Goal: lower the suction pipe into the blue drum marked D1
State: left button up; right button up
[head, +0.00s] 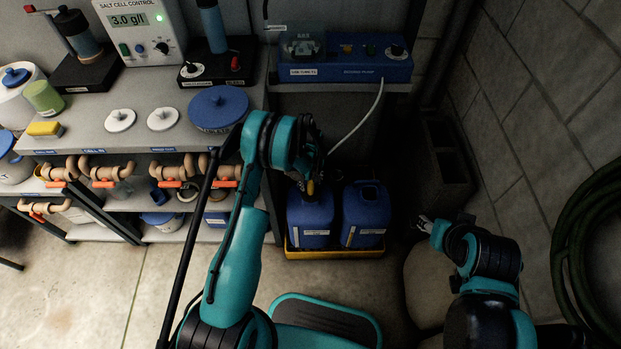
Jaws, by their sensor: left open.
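Two blue drums stand side by side, a left drum (309,222) and a right drum (366,212). Their white labels are too small to read, so I cannot tell which is D1. My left gripper (311,180) is open right above the top of the left drum, with its fingers mostly hidden in shadow and behind my arm. A thin white tube (361,124) hangs from the blue dosing pump (345,72) down to the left gripper. The suction pipe itself cannot be made out clearly there. My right gripper (425,222) is right of the drums, apart from them.
The drums stand in a yellow tray (336,254) on the floor. A grey bench (100,133) with lids, a salt cell control box (139,30) and pipe fittings is on the left. A block wall and a coiled green hose (573,240) bound the right.

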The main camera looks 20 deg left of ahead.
pick_arm(q)
jog(key=shift+f, duration=0.95)
jog(key=shift+c, duration=0.4)
grip_shut()
notch_tip(320, 180, up, 32)
jog(key=p, duration=1.5)
jog(key=shift+f, duration=0.2)
